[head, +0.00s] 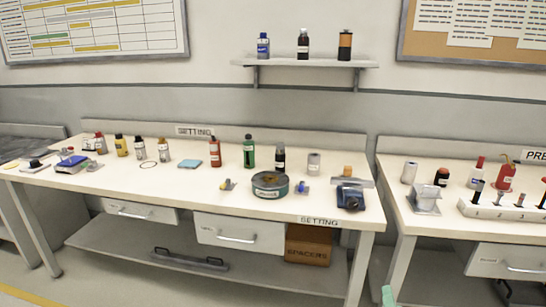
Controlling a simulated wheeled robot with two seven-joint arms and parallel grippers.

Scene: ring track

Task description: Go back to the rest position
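Neither of my grippers shows clearly in the head view, and no arm of mine is seen over the benches. The long white bench (222,208) labelled SETTING stands ahead of me. A small pale green piece (388,296) shows at the bottom edge, and I cannot tell what it is.
The bench holds several bottles, a round dark green tin (270,191), a blue device (350,199) and a light blue pad (191,164). A second bench (425,226) stands at right with a white numbered rack (500,212). A wall shelf (300,64) holds three containers.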

